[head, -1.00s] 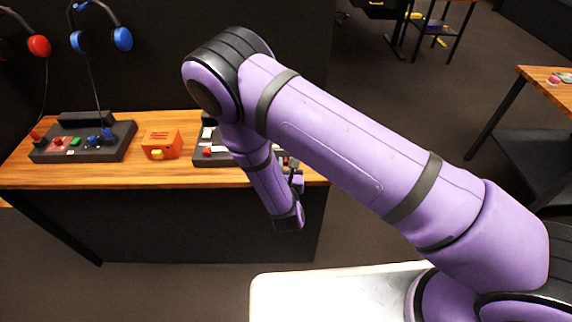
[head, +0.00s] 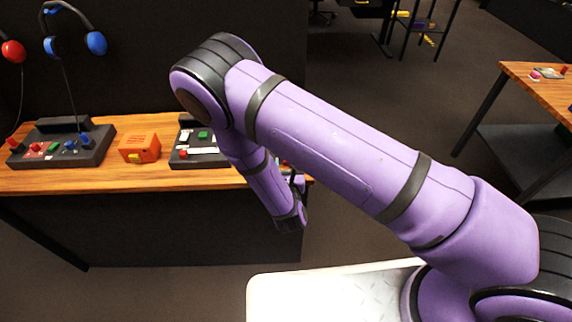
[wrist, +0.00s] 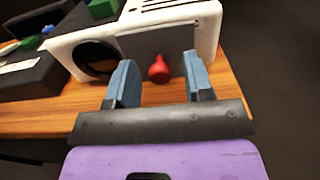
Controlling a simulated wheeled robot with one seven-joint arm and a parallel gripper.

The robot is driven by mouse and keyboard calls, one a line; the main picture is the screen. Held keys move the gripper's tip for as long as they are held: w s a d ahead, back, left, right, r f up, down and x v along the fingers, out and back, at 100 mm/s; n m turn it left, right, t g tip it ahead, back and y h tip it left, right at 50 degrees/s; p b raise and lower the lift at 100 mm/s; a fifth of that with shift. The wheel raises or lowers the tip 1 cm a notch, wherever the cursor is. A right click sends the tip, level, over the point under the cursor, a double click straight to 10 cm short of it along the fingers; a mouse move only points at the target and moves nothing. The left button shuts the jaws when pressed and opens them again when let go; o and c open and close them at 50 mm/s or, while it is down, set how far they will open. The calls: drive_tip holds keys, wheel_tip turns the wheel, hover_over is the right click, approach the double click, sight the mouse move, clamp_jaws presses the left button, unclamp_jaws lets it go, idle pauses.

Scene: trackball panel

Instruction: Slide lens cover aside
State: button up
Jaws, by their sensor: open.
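In the wrist view a white box (wrist: 203,32) stands on the wooden table. A grey flat plate, apparently the lens cover (wrist: 142,45), lies against its front, with a red knob (wrist: 159,70) sticking out. A dark round opening (wrist: 97,60) shows left of the plate, partly uncovered. My gripper (wrist: 161,62) is open, its blue-grey fingers to the left and right of the red knob; I cannot tell whether either touches it. In the head view my purple arm hides most of the box, and my gripper (head: 298,183) is at the table's right end.
A dark panel (head: 180,160) with buttons stands left of my arm, and its edge is near the box in the wrist view. An orange box (head: 140,147) and another control panel (head: 95,150) stand farther left. Floor right of the table (head: 30,180) is open.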

drive_tip(key=shift+s, duration=0.1)
drive_tip(key=s, duration=1)
drive_tip(key=shift+s+a, duration=0.15)
drive_tip(key=shift+s, duration=0.15)
